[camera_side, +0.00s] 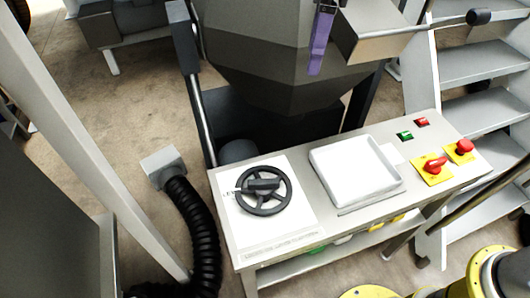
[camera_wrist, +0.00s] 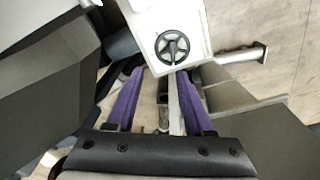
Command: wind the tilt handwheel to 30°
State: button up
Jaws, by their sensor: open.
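The tilt handwheel (camera_side: 264,191) is a black spoked wheel with a dark bar across its hub, on a pale plate at the left of the bench top. Small markings beside it are too small to read. It shows whole in the wrist view (camera_wrist: 172,47), beyond the fingertips. My gripper (camera_wrist: 159,72) is open and empty, its two purple fingers apart and clear of the wheel. A purple finger (camera_side: 320,42) hangs in front of the hopper at the top of the side view, above the bench; the rest of the gripper is mostly out of frame.
A white tray (camera_side: 355,170) sits right of the wheel. Red and yellow switches (camera_side: 435,164) are farther right. The grey hopper (camera_side: 275,65) overhangs behind the bench. A black hose (camera_side: 200,225) stands at left, and steps (camera_side: 480,105) at right.

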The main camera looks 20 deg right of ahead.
aim_at(264, 181)
jog(key=a+f+n, duration=0.2)
jog(key=a+f, duration=0.3)
jog(key=a, duration=0.3)
jog(key=shift+g+h, duration=0.3)
jog(key=shift+g, duration=0.1)
notch_tip(264, 181, down, 25)
grip_shut()
dwell(0.4)
